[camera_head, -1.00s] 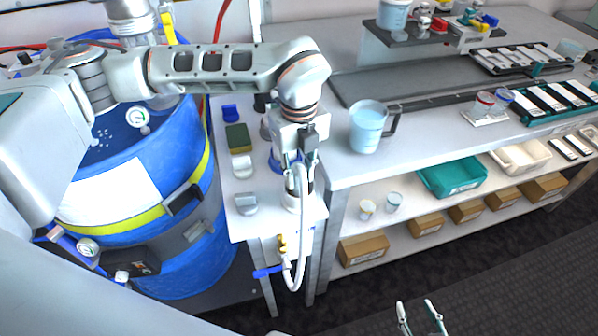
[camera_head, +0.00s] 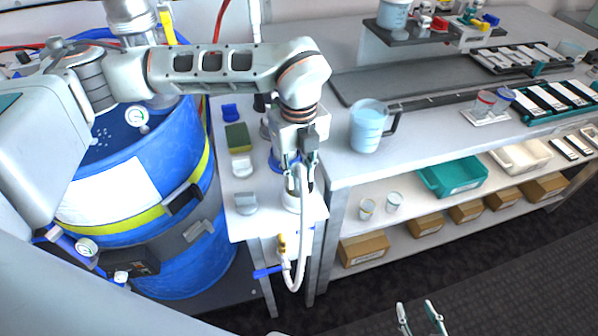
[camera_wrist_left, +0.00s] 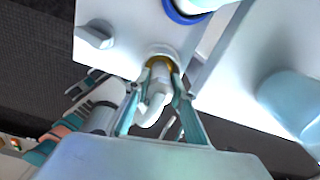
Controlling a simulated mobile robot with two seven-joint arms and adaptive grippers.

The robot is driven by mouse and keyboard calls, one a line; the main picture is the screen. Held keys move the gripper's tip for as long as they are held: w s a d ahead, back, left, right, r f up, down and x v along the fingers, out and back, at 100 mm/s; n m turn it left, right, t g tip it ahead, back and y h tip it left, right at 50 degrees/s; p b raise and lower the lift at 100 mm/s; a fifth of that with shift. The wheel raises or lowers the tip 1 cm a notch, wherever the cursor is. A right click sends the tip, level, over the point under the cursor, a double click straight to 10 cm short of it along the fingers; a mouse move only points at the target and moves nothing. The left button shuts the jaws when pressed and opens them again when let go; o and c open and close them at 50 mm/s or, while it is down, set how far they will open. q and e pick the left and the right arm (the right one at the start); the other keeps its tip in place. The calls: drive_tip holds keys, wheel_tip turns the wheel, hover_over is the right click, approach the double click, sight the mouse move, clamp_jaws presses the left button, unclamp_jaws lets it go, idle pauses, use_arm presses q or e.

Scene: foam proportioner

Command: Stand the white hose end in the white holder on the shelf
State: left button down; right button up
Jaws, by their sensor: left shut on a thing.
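My left gripper (camera_head: 298,172) is shut on the white hose end, above the front of the small white shelf (camera_head: 246,226). The white hose (camera_head: 303,235) loops from it over the front edge to a brass fitting with a blue lever. The white holder (camera_head: 291,202) stands on the shelf directly below the fingers. In the left wrist view, the hose end (camera_wrist_left: 158,78) lies between the two fingers (camera_wrist_left: 163,92), its tip at the holder's round mouth (camera_wrist_left: 163,54). How deep it sits is hidden. My right gripper (camera_head: 416,308) is open and empty at the bottom, over the floor.
A blue drum (camera_head: 150,220) stands to the left. A jug (camera_head: 367,127) stands on the bench to the right, close to the gripper.

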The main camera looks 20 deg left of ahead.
sight(299, 168)
use_arm(q)
drive_tip(key=shift+f, duration=0.35)
drive_tip(key=c, duration=2)
unclamp_jaws()
drive_tip(key=shift+r+p, duration=0.9)
drive_tip(key=shift+r, duration=1.2)
drive_tip(key=shift+r+p, duration=0.55)
drive_tip(key=shift+r, duration=0.6)
drive_tip(key=shift+r+p, duration=0.9)
drive_tip(key=shift+r, duration=1.35)
